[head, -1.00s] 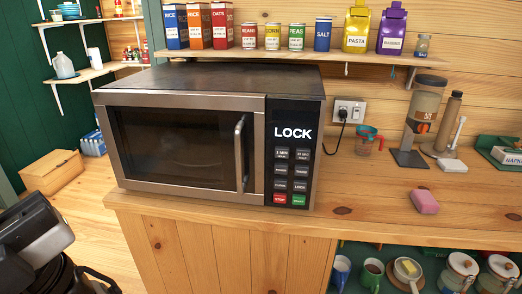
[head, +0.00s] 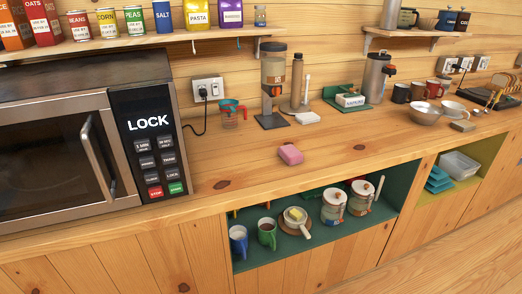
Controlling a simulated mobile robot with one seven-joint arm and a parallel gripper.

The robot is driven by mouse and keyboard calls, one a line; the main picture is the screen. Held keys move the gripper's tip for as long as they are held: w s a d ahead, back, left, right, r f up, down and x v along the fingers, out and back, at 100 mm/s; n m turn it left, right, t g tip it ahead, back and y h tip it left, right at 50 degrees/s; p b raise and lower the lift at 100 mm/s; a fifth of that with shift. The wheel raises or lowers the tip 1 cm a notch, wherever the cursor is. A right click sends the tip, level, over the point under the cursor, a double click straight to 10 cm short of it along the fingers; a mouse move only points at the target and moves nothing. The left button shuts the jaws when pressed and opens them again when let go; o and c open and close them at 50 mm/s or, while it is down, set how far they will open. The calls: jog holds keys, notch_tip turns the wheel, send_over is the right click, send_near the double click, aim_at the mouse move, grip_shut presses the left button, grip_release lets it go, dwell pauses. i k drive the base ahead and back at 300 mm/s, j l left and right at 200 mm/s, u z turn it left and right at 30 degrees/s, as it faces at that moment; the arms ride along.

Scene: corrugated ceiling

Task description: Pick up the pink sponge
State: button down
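The pink sponge (head: 290,154) lies flat on the wooden counter (head: 240,178), near its front edge and to the right of the microwave. Nothing touches it and the counter around it is bare. My gripper is not in the head view now.
A microwave (head: 70,150) stands on the left. Under the counter, an open shelf holds mugs (head: 266,233) and jars (head: 333,206).

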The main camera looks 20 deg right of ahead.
aim_at(289, 153)
jog(key=l+u, duration=0.2)
jog(key=u, duration=0.2)
jog(key=i+l+u, duration=0.1)
jog(key=u, duration=0.3)
jog(key=l+u, duration=0.2)
jog(key=l, duration=0.35)
jog(key=k+l+u, duration=0.2)
jog(key=l, duration=0.3)
jog(key=l+u, duration=0.25)
jog(key=l, duration=0.8)
jog(key=k+l, duration=0.1)
jog(key=l, duration=0.35)
jog(key=k+l, duration=0.1)
jog(key=l, duration=0.35)
jog(key=k+l, duration=0.1)
jog(key=l, duration=0.35)
jog(key=k+l, duration=0.1)
jog(key=l, duration=0.4)
jog(key=k+l, duration=0.1)
jog(key=l, duration=0.35)
jog(key=u, duration=0.05)
